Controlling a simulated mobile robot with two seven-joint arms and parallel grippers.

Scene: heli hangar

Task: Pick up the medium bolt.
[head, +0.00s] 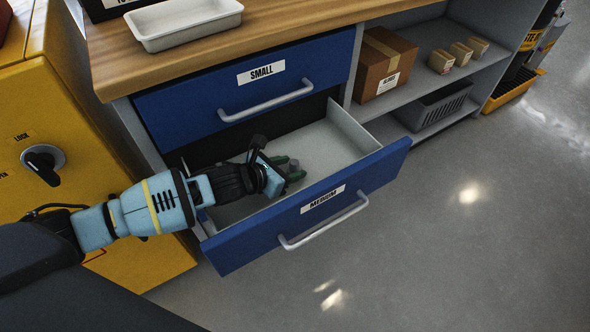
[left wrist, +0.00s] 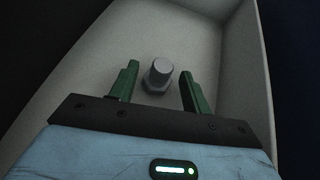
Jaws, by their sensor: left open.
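The medium bolt (left wrist: 158,75) is grey with a hex head and lies in the open drawer marked MEDIUM (head: 366,190). In the left wrist view it sits between the two green fingers of my left gripper (left wrist: 156,88), apart from both. In the head view my left gripper (head: 290,172) is down inside the drawer, and the bolt (head: 294,163) shows only in small part by the fingers. The gripper is open and holds nothing. My right gripper is not in view.
The closed drawer marked SMALL (head: 305,65) is just above. A white tray (head: 185,22) stands on the wooden worktop (head: 270,32). A yellow cabinet (head: 75,130) with a lock knob is at the left. Shelves at the right hold a cardboard box (head: 383,65). The floor in front is clear.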

